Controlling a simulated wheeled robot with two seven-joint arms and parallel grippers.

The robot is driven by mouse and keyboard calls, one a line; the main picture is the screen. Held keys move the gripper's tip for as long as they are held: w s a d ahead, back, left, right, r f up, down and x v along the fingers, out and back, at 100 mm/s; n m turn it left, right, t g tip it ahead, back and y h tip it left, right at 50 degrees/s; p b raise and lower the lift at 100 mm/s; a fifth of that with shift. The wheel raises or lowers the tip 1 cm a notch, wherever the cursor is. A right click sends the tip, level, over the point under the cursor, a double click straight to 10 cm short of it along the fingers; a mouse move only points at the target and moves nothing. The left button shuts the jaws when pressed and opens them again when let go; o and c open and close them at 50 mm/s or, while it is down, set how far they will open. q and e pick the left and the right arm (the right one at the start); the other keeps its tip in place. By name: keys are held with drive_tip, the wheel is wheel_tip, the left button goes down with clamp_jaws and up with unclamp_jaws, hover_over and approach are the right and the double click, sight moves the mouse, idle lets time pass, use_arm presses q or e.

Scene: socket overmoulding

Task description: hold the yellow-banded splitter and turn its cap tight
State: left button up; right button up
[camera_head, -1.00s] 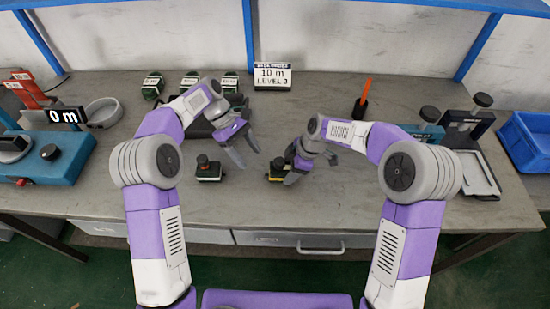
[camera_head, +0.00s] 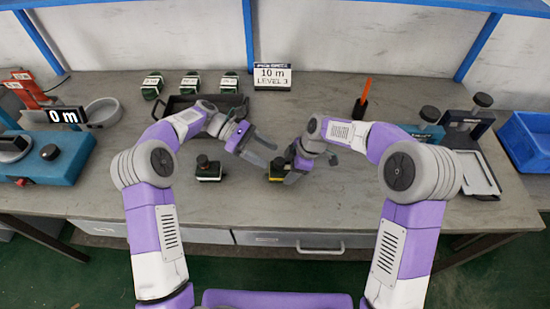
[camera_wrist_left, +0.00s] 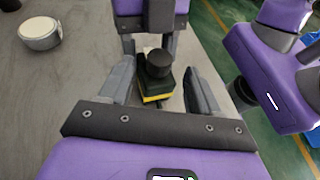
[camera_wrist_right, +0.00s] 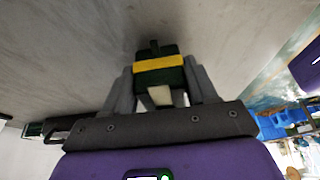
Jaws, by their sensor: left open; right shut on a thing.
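The yellow-banded splitter (camera_head: 277,176) is a dark block with a yellow band, standing on the bench at the middle. Its black round cap (camera_wrist_left: 159,63) shows on top in the left wrist view. My right gripper (camera_head: 290,168) is shut on the splitter from the right; in the right wrist view the yellow band (camera_wrist_right: 158,64) sits between the fingers. My left gripper (camera_head: 266,154) is open, just left of and behind the splitter. In the left wrist view the splitter and cap appear between its spread fingers; I cannot tell whether they touch.
A second dark splitter with a pale band (camera_head: 208,179) stands to the left. Behind it are a black tray (camera_head: 172,110) and several green-black boxes (camera_head: 190,84). The front bench is clear.

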sight(276, 160)
use_arm(q)
drive_tip(key=shift+x, duration=1.95)
drive_tip(key=c, duration=1.1)
